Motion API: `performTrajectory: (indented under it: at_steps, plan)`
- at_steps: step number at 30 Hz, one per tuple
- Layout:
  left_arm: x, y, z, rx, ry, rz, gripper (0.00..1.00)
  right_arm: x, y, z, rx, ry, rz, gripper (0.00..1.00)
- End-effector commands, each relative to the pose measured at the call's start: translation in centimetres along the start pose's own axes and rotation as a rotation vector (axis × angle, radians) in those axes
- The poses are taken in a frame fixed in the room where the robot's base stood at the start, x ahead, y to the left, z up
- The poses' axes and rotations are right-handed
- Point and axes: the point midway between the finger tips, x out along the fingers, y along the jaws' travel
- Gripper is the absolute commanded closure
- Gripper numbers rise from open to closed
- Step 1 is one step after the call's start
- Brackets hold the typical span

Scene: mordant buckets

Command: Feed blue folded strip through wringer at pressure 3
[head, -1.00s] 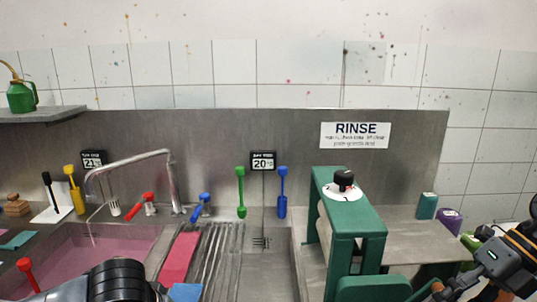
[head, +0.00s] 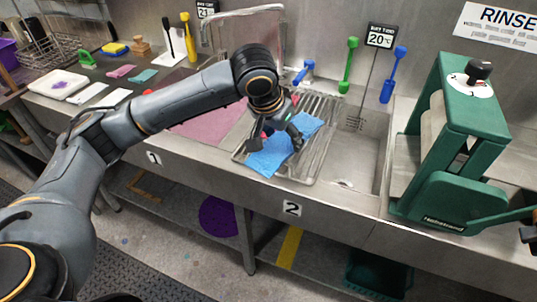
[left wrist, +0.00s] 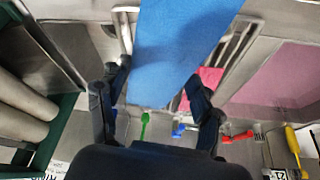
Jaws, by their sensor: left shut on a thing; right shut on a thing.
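The blue folded strip (head: 270,160) is in my left gripper (head: 278,135), over the ribbed drainer in the head view. I cannot tell whether it touches the drainer. In the left wrist view the strip (left wrist: 180,45) runs up between the two fingers of my left gripper (left wrist: 155,95). The green wringer (head: 470,120) stands to the right, with pale rollers (head: 432,130) and a white dial with a black knob (head: 480,70) on top. The dial's setting is too small to read surely. My right gripper (head: 529,234) barely shows at the right edge, by the wringer's crank, its grip mostly cut off.
The ribbed drainer (head: 318,165) sits beside a steel basin (head: 350,150). A pink-filled basin (head: 205,130) lies left, partly behind my left arm. Green (head: 348,65) and blue (head: 393,75) tools hang at the back wall. A pink strip (left wrist: 210,75) shows below in the left wrist view.

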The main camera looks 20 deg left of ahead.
Motion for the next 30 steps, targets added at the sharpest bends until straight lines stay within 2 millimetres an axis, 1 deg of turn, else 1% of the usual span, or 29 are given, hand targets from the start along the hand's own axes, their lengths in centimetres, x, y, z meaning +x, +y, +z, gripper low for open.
performTrajectory:
  at_steps: [1,6,12,15,21,26,30]
  plan:
    - [0.0,0.1,-1.9,0.046,0.002,0.026,0.95,0.0,0.0,0.0,0.0,0.001,0.0,0.92]
    - [-0.1,0.6,-7.0,0.242,0.002,0.111,0.95,0.0,0.0,0.0,0.0,0.001,0.0,0.92]
    - [-0.4,1.9,-11.9,0.487,0.003,0.216,0.95,0.0,0.0,0.0,0.0,0.001,0.0,0.92]
    - [-0.6,2.8,-13.7,0.611,0.001,0.268,0.95,0.0,0.0,0.0,0.0,0.001,0.0,0.92]
    - [-1.1,5.2,-16.5,0.857,0.0,0.373,0.95,0.0,0.0,0.0,0.0,0.001,0.0,0.92]
    - [-1.3,7.2,-17.7,1.028,-0.002,0.445,0.95,0.0,0.0,0.0,0.0,0.0,0.0,0.92]
    - [-1.3,8.4,-18.1,1.127,-0.004,0.487,0.95,0.0,0.0,0.0,0.0,0.0,0.0,0.92]
